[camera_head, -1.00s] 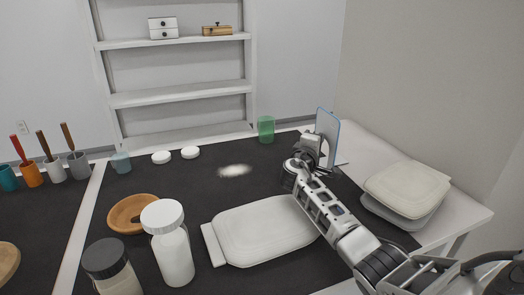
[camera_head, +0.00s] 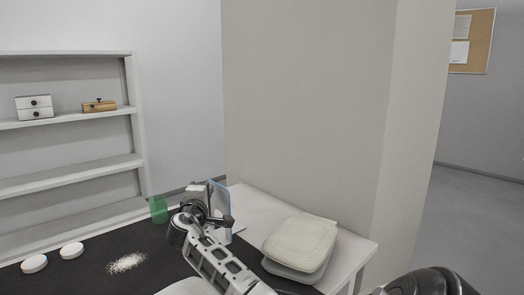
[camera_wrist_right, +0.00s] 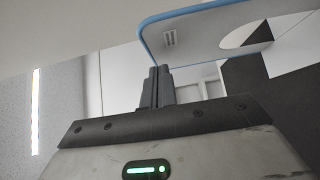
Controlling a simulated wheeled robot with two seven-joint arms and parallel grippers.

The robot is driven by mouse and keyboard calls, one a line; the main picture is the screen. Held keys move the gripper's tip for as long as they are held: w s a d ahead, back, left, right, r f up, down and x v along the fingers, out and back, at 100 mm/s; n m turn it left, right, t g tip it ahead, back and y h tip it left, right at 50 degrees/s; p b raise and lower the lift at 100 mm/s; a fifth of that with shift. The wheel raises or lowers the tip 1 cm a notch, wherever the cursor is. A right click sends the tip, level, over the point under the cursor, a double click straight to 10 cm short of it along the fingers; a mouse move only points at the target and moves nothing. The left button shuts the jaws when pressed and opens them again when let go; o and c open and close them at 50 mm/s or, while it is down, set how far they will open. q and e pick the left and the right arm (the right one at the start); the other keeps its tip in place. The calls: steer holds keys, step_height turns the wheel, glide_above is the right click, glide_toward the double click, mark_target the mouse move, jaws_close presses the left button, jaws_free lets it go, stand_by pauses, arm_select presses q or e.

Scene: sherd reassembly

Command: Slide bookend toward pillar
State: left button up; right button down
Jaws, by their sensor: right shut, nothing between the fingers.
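The bookend (camera_head: 226,198) is an upright light panel with a blue edge at the right end of the dark mat. My right gripper (camera_head: 223,221) is beside it, partly overlapping it in the head view. The bookend also shows in the right wrist view (camera_wrist_right: 215,32), just past the fingers (camera_wrist_right: 160,85), which are together and empty. I cannot tell whether they touch it. The pillar (camera_head: 305,95) is the wide beige block behind and right of the bookend. Much of the bookend's lower part is hidden by my arm. My left gripper is not in view.
Stacked pale lidded containers (camera_head: 300,243) stand on the white table (camera_head: 352,250) right of the bookend. A green cup (camera_head: 158,209) is left of the gripper. Two white discs (camera_head: 72,250) and white powder (camera_head: 126,263) lie on the dark mat. White shelves (camera_head: 70,118) stand behind.

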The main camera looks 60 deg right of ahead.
step_height(320, 180, up, 8)
steer(key=p, duration=0.1)
steer(key=s+d, duration=0.3)
steer(key=d, duration=0.7)
steer(key=s+d+b, duration=0.1)
steer(key=s+d, duration=0.2)
steer(key=d, duration=0.7)
steer(key=shift+d, duration=0.1)
